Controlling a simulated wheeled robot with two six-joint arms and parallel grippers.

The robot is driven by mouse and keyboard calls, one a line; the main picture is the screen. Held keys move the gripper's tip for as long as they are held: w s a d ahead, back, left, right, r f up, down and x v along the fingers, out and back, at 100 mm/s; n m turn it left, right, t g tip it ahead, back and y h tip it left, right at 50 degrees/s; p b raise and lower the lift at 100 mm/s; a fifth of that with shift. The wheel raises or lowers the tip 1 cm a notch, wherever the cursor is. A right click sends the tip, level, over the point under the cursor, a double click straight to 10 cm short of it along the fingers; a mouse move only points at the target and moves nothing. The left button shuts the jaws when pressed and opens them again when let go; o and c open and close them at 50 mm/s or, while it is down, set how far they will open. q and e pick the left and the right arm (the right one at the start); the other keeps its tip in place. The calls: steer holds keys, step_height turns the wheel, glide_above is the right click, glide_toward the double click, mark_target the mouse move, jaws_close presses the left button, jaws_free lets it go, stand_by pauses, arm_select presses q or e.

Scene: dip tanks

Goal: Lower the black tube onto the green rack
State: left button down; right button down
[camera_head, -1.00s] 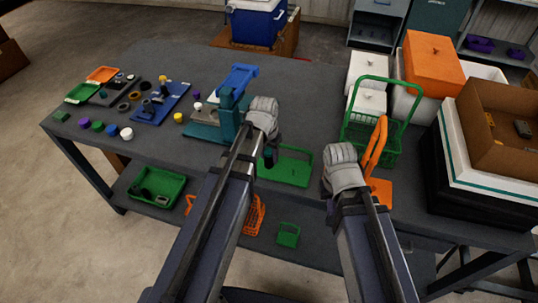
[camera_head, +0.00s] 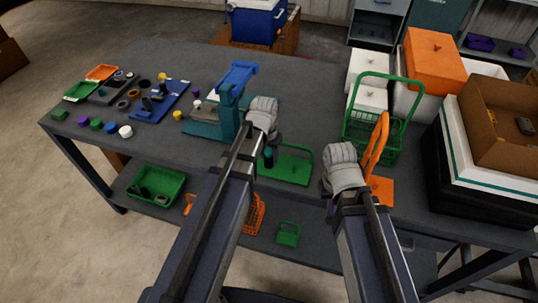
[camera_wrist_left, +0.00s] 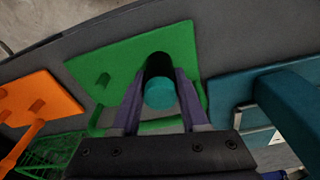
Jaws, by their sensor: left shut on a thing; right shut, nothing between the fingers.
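The black tube with a teal end (camera_wrist_left: 160,92) sits between the two fingers of my left gripper (camera_wrist_left: 158,112), which is shut on it. In the head view the tube (camera_head: 268,158) shows just below my left gripper (camera_head: 263,135). The green rack (camera_head: 292,168) is a flat plate with a handle, lying on the table beside the tube. In the left wrist view the green rack (camera_wrist_left: 120,58) lies beyond the tube, with a small peg on its left part. I cannot tell whether the tube touches it. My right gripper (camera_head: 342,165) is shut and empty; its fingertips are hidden.
An orange rack (camera_head: 380,188) stands close to my right gripper. A green wire basket (camera_head: 372,135) is behind it. A teal stand (camera_head: 228,118) is left of my left gripper. Small parts and trays fill the table's left end. The table's back middle (camera_head: 310,95) is clear.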

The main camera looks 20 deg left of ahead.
arm_select(q)
jaws_free()
stand_by(0.6)
steer(key=shift+r, duration=0.1)
step_height(320, 180, up, 8)
steer(key=p, duration=0.8)
stand_by(0.3)
steer(key=s+r+p, duration=0.4)
steer(key=r+p, duration=0.2)
steer(key=p, duration=0.1)
steer(key=shift+s+r, duration=0.3)
steer(key=shift+r, duration=0.1)
stand_by(0.4)
